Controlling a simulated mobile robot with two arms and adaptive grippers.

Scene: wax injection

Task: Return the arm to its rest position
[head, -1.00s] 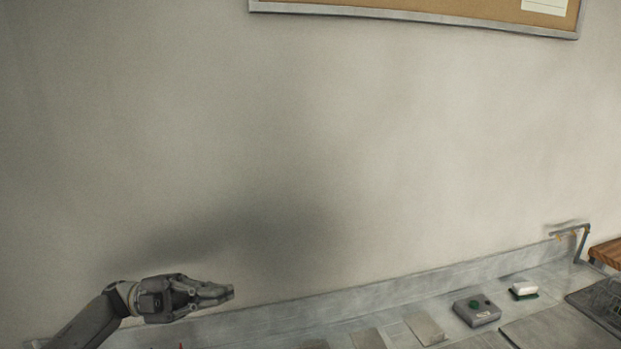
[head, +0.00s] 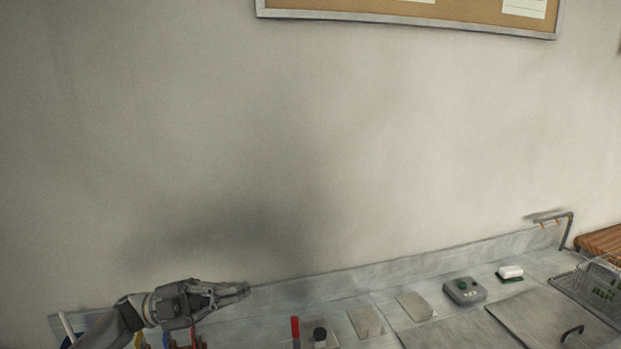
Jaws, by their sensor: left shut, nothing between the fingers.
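My left gripper (head: 246,289) is at the lower left of the head view, at the end of my arm coming in from the left. Its fingers point right and are shut with nothing between them. It appears in front of the back edge of the grey counter (head: 250,328) and touches nothing that I can see. My right gripper is not in view.
A red upright item (head: 295,332), a dark-capped item (head: 319,334) and metal plates stand right of the gripper. A corkboard (head: 380,8) hangs above.

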